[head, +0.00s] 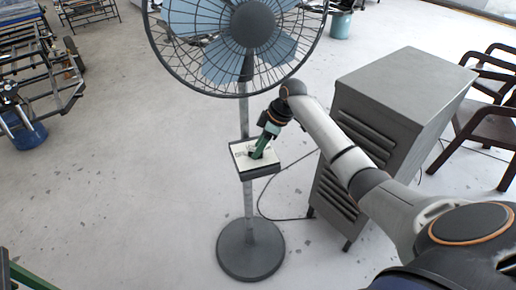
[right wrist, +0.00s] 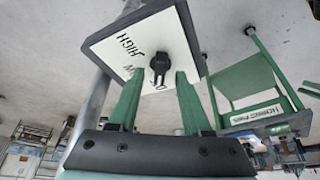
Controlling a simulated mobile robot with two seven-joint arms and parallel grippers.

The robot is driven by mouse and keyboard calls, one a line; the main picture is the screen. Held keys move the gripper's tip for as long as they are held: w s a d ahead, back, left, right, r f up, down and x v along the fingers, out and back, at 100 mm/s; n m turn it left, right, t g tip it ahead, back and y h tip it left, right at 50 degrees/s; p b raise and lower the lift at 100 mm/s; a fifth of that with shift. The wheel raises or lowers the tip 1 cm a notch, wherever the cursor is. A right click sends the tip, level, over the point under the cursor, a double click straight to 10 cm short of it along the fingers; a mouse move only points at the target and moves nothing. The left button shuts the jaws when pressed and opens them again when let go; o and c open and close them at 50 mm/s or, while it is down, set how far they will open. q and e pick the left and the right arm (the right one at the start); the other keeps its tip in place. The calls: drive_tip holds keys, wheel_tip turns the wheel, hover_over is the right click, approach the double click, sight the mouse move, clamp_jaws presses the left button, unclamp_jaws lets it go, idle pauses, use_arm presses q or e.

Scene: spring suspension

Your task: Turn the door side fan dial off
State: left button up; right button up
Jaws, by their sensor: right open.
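The fan (head: 252,25) stands on a grey pole with a round base (head: 250,250). Its control box (head: 243,168) has a white top plate and is fixed to the pole. In the right wrist view the plate (right wrist: 112,48) reads HIGH, with other lettering partly covered by a finger. The black dial (right wrist: 160,64) stands on it; which mark it points at I cannot tell. My right gripper (head: 257,154) is open over the plate, its green fingers (right wrist: 159,77) either side of the dial with gaps. A green piece at the head view's lower left corner may be my left gripper (head: 30,276), mostly cut off.
A grey louvred cabinet (head: 400,85) stands right of the fan, under my right arm. Chairs (head: 480,120) are behind it. A cable (head: 262,205) lies on the floor. Metal racks (head: 40,75) and a blue bucket (head: 25,135) are at the left. The floor left of the fan is clear.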

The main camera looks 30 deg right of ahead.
drive_tip(key=v, duration=1.1)
drive_tip(key=shift+r+b, duration=0.2)
drive_tip(key=shift+b, duration=0.1)
drive_tip(key=shift+f, duration=0.1)
drive_tip(key=s+a+f+m+h, duration=0.1)
drive_tip(key=s+a+f, duration=0.5)
drive_tip(key=f, duration=0.2)
drive_tip(key=s+a+f+m+h, duration=0.1)
drive_tip(key=s+a+f, duration=0.5)
drive_tip(key=f, duration=0.3)
drive_tip(key=s+a+m+h, duration=0.1)
drive_tip(key=s+a+m, duration=0.15)
drive_tip(key=s, duration=0.55)
drive_tip(key=s+a+m, duration=0.2)
drive_tip(key=s+m, duration=0.1)
drive_tip(key=s, duration=0.5)
drive_tip(key=w+a+f+t+y, duration=0.1)
drive_tip(key=w+a+f+t, duration=0.1)
drive_tip(key=f, duration=0.3)
drive_tip(key=w+a+f+t+y, duration=0.1)
drive_tip(key=w+a+f+t, duration=0.1)
drive_tip(key=f, duration=0.4)
drive_tip(key=shift+w+a+t, duration=0.3)
drive_tip(key=shift+a+t, duration=0.15)
drive_tip(key=shift+t, duration=0.55)
